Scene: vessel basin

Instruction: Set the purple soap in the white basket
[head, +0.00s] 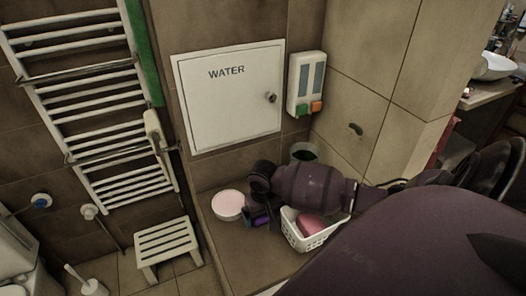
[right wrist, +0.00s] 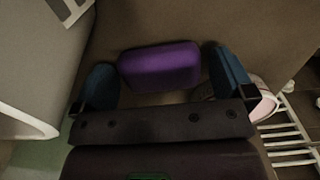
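The purple soap (right wrist: 160,68) is a rounded block lying between the two blue fingers of my right gripper (right wrist: 162,62) in the right wrist view. The fingers are spread, with a gap at the soap's right end; its left end is close to the other finger. In the head view the soap (head: 262,217) shows partly, beside my right gripper (head: 257,213), left of the white basket. The white basket (head: 303,241) stands under my right arm, which hides part of it. A pink item (head: 318,226) lies in the basket. My left gripper is not in view.
A round pinkish bowl (head: 228,205) stands left of the soap on the tiled ledge. A grey-green container (head: 304,152) is behind my arm. A white stool (head: 167,243) and a towel rack (head: 95,100) are to the left. The ledge front (head: 240,262) is clear.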

